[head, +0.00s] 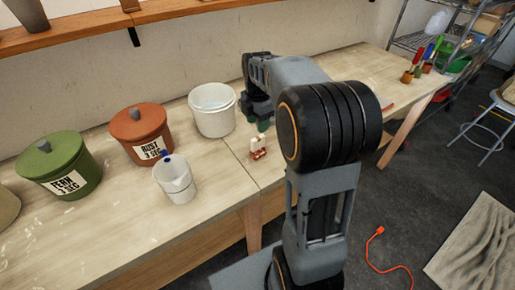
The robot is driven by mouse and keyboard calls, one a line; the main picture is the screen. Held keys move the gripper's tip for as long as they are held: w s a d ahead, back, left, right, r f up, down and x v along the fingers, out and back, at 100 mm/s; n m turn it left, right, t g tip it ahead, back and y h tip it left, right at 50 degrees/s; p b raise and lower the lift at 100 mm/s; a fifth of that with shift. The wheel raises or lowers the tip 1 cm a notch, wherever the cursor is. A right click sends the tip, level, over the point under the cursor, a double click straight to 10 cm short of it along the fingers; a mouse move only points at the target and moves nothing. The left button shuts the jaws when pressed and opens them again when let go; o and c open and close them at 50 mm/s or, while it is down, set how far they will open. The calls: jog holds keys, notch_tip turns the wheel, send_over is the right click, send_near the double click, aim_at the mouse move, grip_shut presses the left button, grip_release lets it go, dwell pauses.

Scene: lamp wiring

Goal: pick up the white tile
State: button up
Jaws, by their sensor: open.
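A small upright white piece, which looks like the white tile (257,143), stands on the table near its front edge. Its lower part is reddish brown, and I cannot tell whether that is its own colour or a small stand. My gripper (258,117) is behind it, low over the table and pointing down, open and apart from the tile. The arm hides part of the gripper, and its fingertips are small and dark. A dark green thing (263,126) shows just below the gripper, and I cannot tell what it is.
A white bucket (212,111) stands just left of my gripper. A rust lidded pot (141,134), a green lidded pot (58,166) and a white jug (176,181) stand further left. Several brushes (418,65) stand far right. An orange cord (378,255) lies on the floor.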

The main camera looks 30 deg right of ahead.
aim_at(258, 138)
jog(key=shift+f, duration=5.1)
grip_shut()
